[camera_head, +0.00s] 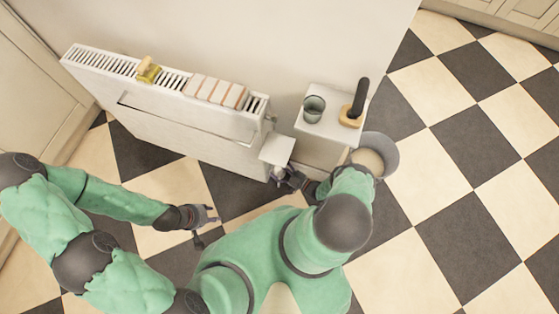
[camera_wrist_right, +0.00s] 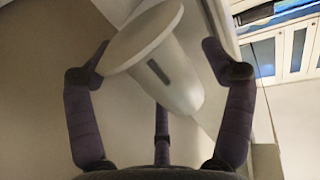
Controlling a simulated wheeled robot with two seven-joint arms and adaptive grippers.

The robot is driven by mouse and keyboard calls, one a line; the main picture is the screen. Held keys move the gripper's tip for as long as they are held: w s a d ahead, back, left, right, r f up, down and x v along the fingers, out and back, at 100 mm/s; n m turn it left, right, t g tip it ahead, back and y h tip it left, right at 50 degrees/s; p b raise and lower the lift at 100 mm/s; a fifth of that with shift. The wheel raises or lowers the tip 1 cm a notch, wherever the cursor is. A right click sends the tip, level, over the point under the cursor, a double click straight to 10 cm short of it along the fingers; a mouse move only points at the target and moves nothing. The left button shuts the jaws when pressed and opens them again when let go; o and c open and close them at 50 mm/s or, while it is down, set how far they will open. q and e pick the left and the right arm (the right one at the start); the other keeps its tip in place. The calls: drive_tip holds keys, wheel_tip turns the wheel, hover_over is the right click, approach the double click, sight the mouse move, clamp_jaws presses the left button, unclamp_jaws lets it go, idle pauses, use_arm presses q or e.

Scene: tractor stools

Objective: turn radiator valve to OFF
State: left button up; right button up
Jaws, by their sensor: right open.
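The white radiator (camera_head: 165,124) is fixed along the wall in the head view. The radiator valve (camera_head: 278,172) is a small pale knob by its lower right end. In the right wrist view the valve (camera_wrist_right: 170,70) is a white cylinder with a wide flat disc and a dark slot. My right gripper (camera_head: 286,179) is at the valve; in the wrist view its open fingers (camera_wrist_right: 157,72) stand on both sides of the cylinder. I cannot tell whether they touch it. My left gripper (camera_head: 207,220) is open and empty over the floor, away from the radiator.
A small white plate (camera_head: 277,148) sits just above the valve. A white shelf (camera_head: 325,127) on the right holds a glass (camera_head: 314,108) and a dark-handled brush (camera_head: 357,103). A bucket (camera_head: 378,152) stands beside my right arm.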

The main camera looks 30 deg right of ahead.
drive_tip(key=c, duration=1.2)
drive_tip(key=shift+o, duration=0.2)
drive_tip(key=shift+m+h, duration=0.4)
drive_tip(key=shift+h, duration=0.1)
drive_tip(key=m+t+h, duration=0.1)
drive_tip(key=m+h, duration=0.1)
drive_tip(key=h, duration=0.2)
drive_tip(key=m+h, duration=0.3)
drive_tip(key=h, duration=0.1)
drive_tip(key=shift+s+m+t, duration=0.2)
drive_tip(key=shift+m+t, duration=0.1)
drive_tip(key=shift+t, duration=0.1)
drive_tip(key=shift+s+m+g+h, duration=0.1)
drive_tip(key=shift+m+g+h, duration=0.3)
drive_tip(key=shift+m+h, duration=0.9)
drive_tip(key=shift+m+g+h, duration=0.4)
drive_tip(key=shift+m+h, duration=0.2)
drive_tip(key=shift+h, duration=1.3)
drive_tip(key=shift+d+m+g+h, duration=0.1)
drive_tip(key=shift+m+g+h, duration=0.2)
drive_tip(key=shift+h, duration=0.1)
